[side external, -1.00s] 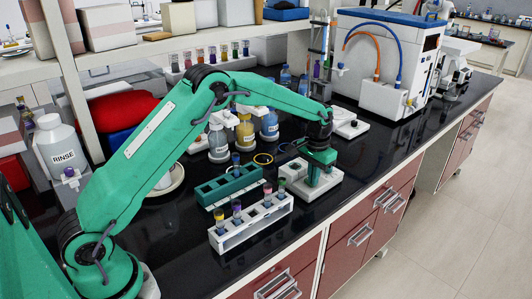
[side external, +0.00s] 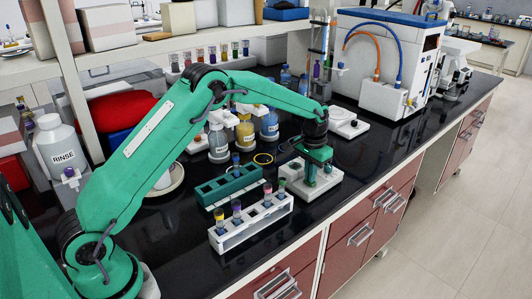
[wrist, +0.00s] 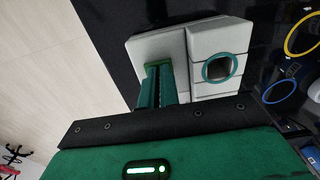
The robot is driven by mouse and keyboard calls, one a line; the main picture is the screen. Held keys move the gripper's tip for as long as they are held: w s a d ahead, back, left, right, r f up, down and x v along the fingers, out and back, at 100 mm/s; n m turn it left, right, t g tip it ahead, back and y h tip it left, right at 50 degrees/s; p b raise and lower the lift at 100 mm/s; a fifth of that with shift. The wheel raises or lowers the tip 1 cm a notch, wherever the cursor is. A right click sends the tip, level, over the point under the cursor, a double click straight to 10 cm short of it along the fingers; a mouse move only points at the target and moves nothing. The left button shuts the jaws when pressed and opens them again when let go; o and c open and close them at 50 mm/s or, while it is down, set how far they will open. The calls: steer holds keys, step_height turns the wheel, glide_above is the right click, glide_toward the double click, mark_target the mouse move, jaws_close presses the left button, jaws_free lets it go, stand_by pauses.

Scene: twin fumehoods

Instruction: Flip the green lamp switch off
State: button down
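A pale grey-white device (side external: 326,184) sits on the black bench near its front edge, partly covered by my gripper. In the wrist view the device (wrist: 205,45) has a raised block with a green-ringed opening (wrist: 220,68). My green gripper (side external: 312,180) points down over the device, with its fingertips at or just above its top. In the wrist view the fingers (wrist: 158,78) reach the device beside the raised block and appear close together. Whether they are shut, or touch anything, is unclear. The lamp switch cannot be made out; the fingers may hide it.
A green rack (side external: 228,187) and a white rack with capped tubes (side external: 250,232) stand left of the device. A white machine (side external: 388,65) with blue and orange hoses stands farther right.

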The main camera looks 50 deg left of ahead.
steer(key=shift+s+a+f, duration=0.2)
steer(key=shift+s+f, duration=0.05)
steer(key=shift+f, duration=0.05)
step_height(320, 180, up, 15)
steer(key=shift+w+d+f, duration=0.15)
steer(key=shift+w, duration=0.1)
stand_by(0.3)
steer(key=shift+w+a, duration=0.1)
steer(key=shift+a, duration=0.3)
steer(key=shift+f, duration=0.1)
stand_by(0.3)
step_height(320, 180, down, 14)
steer(key=shift+r, duration=0.1)
stand_by(0.7)
